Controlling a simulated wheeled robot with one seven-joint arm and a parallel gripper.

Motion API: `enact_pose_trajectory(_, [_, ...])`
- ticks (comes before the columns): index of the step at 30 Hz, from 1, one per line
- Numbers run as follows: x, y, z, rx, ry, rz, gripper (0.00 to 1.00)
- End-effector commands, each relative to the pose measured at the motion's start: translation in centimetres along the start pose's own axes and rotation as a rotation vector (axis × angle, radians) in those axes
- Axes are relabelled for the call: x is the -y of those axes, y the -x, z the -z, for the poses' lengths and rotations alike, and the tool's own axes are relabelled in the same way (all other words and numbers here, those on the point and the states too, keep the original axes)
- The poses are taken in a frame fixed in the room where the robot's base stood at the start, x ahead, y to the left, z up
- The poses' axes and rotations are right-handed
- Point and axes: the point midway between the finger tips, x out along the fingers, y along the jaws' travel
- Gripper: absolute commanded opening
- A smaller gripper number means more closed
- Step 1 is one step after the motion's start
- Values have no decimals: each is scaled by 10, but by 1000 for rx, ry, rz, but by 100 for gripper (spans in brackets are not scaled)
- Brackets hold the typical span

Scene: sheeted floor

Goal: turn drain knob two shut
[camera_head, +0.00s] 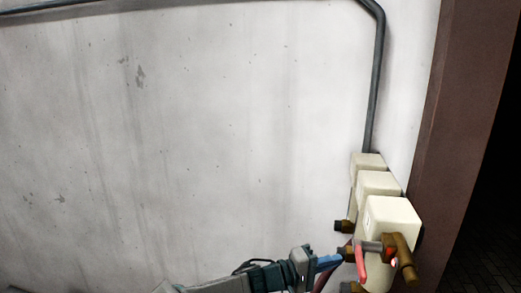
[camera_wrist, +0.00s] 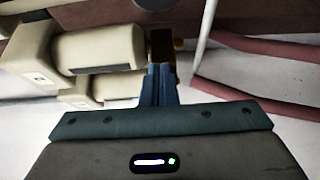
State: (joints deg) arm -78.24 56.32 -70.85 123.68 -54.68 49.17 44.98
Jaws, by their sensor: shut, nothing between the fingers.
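Three cream boxes (camera_head: 392,216) stand in a row against the wall at the lower right, with brass fittings on them. The nearest box carries a brass tap (camera_head: 403,258) and a red lever (camera_head: 361,264) that hangs down. I cannot tell which fitting is drain knob two. My gripper (camera_head: 338,259), with blue fingers, is shut and empty, just left of the nearest box's fittings. In the wrist view the closed fingers (camera_wrist: 160,78) point at a brass fitting (camera_wrist: 162,45). Their tips are at or very near it; contact is unclear.
A grey pipe (camera_head: 376,90) runs along the wall and down behind the boxes. A brown post (camera_head: 460,110) stands to their right. Red hoses (camera_wrist: 245,98) and a pale tube (camera_wrist: 204,35) lie right of the fingers. The wall (camera_head: 180,130) to the left is bare.

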Motion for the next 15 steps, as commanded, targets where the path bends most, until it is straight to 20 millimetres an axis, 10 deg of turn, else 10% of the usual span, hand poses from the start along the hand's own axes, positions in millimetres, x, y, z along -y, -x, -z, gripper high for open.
enact_pose_trajectory(15, [-3,28,8,-3,0,0,0])
